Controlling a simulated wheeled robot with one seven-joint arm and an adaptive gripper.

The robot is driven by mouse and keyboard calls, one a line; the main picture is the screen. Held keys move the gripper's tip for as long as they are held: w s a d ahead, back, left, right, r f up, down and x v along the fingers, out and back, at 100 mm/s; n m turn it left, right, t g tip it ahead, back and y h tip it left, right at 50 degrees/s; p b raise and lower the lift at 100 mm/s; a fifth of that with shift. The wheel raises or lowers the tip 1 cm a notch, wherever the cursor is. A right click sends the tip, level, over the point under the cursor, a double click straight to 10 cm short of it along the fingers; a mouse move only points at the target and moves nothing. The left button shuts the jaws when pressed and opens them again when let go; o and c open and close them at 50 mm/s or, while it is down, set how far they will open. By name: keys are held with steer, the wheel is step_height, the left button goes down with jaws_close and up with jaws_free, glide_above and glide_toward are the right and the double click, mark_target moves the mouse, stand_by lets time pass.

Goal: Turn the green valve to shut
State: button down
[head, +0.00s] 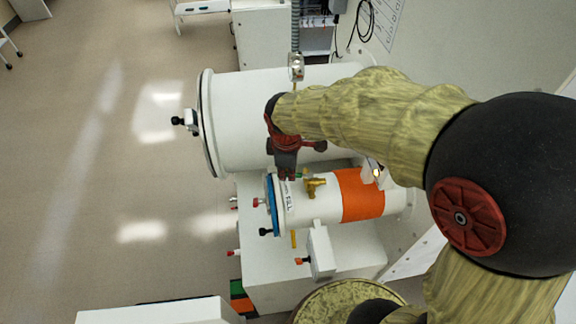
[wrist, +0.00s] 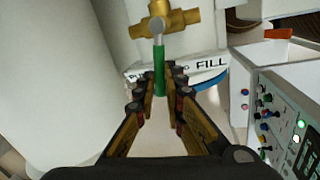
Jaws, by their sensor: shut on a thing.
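The green valve is a brass body (wrist: 178,22) with a green lever handle (wrist: 159,66) hanging down from it in the wrist view. The lever looks crosswise to the brass body's left and right ends. In the head view the brass body (head: 315,187) sits on top of the small white cylinder. My gripper (wrist: 160,80) has its fingers on either side of the green handle's lower end and is shut on it. In the head view my gripper (head: 288,178) points down at the left of the brass body and mostly hides the handle.
A large white cylinder (head: 240,100) lies behind the small one, which has an orange band (head: 359,194). A label reading FILL (wrist: 211,63) is near the handle. A control panel (wrist: 285,125) with knobs stands at the right of the wrist view. Open floor (head: 70,180) is at left.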

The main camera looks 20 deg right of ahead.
steer(key=shift+s+a+r+n, duration=0.1)
steer(key=shift+s+n, duration=0.5)
steer(key=shift+n, duration=0.5)
steer(key=shift+y, duration=0.3)
steer(key=c, duration=1.9)
jaws_free()
steer(key=shift+s, duration=0.1)
steer(key=r, duration=0.4)
steer(key=s+r, duration=0.1)
steer(key=r, duration=0.2)
steer(key=s+r, duration=0.1)
steer(key=r, duration=0.3)
steer(key=shift+s+a+r, duration=0.15)
steer(key=shift+r, duration=0.15)
